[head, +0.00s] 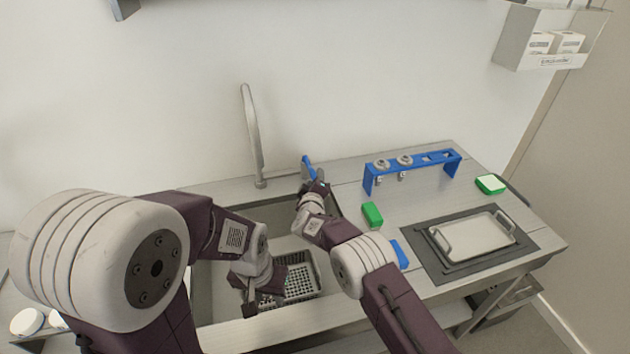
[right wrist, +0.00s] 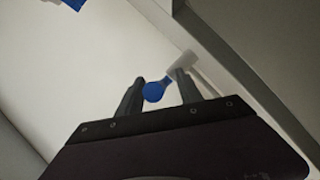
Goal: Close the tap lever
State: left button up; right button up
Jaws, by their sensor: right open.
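The tap has a tall grey spout (head: 253,135) behind the sink. Its blue lever (head: 308,167) stands to the right of the spout, on the sink's back edge. My right gripper (head: 318,187) is at the lever, seen small and partly covered by its own wrist. In the right wrist view the jaws (right wrist: 157,90) are open, with the round blue lever end (right wrist: 154,92) showing between the fingers. I cannot tell whether either finger touches it. My left gripper (head: 251,303) hangs low over the sink, and its fingers are too unclear to read.
A grey perforated basket (head: 303,279) sits in the sink (head: 213,290). To the right are a green block (head: 372,214), a blue rack (head: 415,165) with metal nozzles, a metal tray (head: 472,236) on a dark mat, and a green-and-white sponge (head: 490,184).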

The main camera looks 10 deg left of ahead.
jog(key=shift+r, duration=0.1)
jog(key=shift+s+r, duration=0.2)
jog(key=shift+s, duration=0.2)
jog(key=v, duration=0.8)
jog(key=shift+f, duration=0.2)
jog(key=shift+s+d, duration=0.15)
